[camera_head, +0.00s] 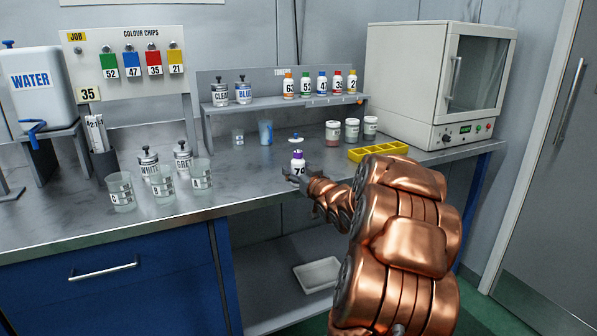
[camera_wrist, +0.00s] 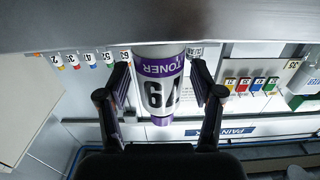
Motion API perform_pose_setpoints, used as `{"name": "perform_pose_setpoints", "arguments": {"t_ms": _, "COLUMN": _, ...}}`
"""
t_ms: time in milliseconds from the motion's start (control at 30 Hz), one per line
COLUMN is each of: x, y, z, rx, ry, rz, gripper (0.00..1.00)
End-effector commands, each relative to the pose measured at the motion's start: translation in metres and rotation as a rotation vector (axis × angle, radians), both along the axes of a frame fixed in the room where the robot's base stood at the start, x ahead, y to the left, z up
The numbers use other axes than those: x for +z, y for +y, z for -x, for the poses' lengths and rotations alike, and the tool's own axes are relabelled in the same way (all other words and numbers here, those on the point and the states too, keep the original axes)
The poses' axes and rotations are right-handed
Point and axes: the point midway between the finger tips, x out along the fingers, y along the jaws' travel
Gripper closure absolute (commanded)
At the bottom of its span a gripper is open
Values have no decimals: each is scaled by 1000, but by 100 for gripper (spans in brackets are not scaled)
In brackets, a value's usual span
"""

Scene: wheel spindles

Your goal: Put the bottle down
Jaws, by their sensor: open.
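The bottle (camera_head: 298,159) is white with a purple band, the word TONER and the number 79. It is upright near the front edge of the workbench (camera_head: 255,182). In the wrist view, which is upside down, the bottle (camera_wrist: 160,85) meets the grey bench surface at the top of the picture. My gripper (camera_head: 297,177) is around the bottle from the front. Its two fingers (camera_wrist: 160,68) are open on either side, with a gap showing beside the bottle on both sides. The head view hides the bottle's lower part behind my gripper.
Several small toner bottles (camera_head: 322,83) stand on the shelf behind. A yellow tray (camera_head: 378,151), lidded jars (camera_head: 351,129) and an oven (camera_head: 435,85) are to the right. Beakers (camera_head: 163,186) and tins (camera_head: 148,161) stand left. The bench around the bottle is mostly clear.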

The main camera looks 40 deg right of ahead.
Motion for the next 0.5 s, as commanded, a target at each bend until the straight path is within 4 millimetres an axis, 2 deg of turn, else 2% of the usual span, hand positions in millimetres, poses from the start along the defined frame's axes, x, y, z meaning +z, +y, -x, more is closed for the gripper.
{"name": "perform_pose_setpoints", "arguments": {"t_ms": 233, "x": 3, "y": 1, "z": 7, "rx": -2, "ry": 1, "rz": -1, "gripper": 34}}
{"name": "perform_pose_setpoints", "arguments": {"t_ms": 500, "x": 4, "y": 14, "z": 46, "rx": -3, "ry": -2, "rz": -2, "gripper": 34}}
